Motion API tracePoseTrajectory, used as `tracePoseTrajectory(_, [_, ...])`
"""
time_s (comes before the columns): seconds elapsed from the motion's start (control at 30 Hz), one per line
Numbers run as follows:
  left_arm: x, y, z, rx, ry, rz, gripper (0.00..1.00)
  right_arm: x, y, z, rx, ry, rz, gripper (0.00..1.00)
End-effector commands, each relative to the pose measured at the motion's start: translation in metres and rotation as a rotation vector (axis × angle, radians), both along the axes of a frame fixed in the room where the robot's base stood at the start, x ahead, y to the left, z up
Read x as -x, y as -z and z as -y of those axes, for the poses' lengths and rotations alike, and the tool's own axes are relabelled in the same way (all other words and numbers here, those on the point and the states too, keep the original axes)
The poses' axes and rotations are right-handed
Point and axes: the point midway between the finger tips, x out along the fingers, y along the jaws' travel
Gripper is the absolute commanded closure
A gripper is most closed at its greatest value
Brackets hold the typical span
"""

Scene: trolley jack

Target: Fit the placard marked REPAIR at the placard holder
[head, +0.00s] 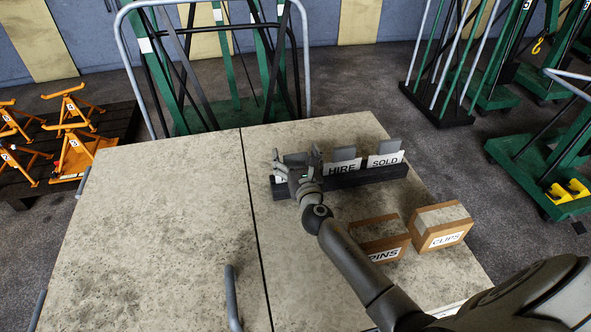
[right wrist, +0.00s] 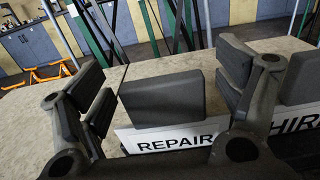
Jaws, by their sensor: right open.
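The REPAIR placard (right wrist: 180,137) is white with black letters and has a grey block-shaped grip (right wrist: 160,98) on top. In the head view it stands at the left end of a black rack (head: 345,181), mostly hidden by my right gripper (head: 297,162). My right gripper is open, with its fingers on either side of the grey grip in the right wrist view (right wrist: 162,95); I cannot tell whether they touch it. The HIRE placard (head: 343,168) and SOLD placard (head: 385,161) stand to its right. I cannot pick out a separate placard holder. My left gripper is out of view.
The rack stands on a stained pale table (head: 160,220). A PINS box (head: 380,237) and a CLIPS box (head: 440,226) stand on its right side, near my right arm. The table's left half is clear. Green trolleys and orange stands (head: 75,150) surround it.

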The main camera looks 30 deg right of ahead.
Motion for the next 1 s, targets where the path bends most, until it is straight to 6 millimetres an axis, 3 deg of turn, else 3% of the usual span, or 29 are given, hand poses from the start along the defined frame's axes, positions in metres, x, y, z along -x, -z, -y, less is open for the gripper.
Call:
tracePoseTrajectory(0.07, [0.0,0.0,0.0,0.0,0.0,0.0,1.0,0.0,0.0,0.0,0.0,0.0,0.0,0.16])
tracePoseTrajectory(0.43, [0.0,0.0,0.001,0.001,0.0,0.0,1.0,0.0,0.0,0.0,0.0,0.0,0.0,0.63])
tracePoseTrajectory(0.77, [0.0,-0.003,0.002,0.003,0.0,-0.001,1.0,0.0,-0.004,0.0,0.0,0.0,0.001,0.63])
tracePoseTrajectory(1.0, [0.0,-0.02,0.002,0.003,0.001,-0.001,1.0,0.0,-0.029,0.0,0.001,-0.001,0.002,0.63])
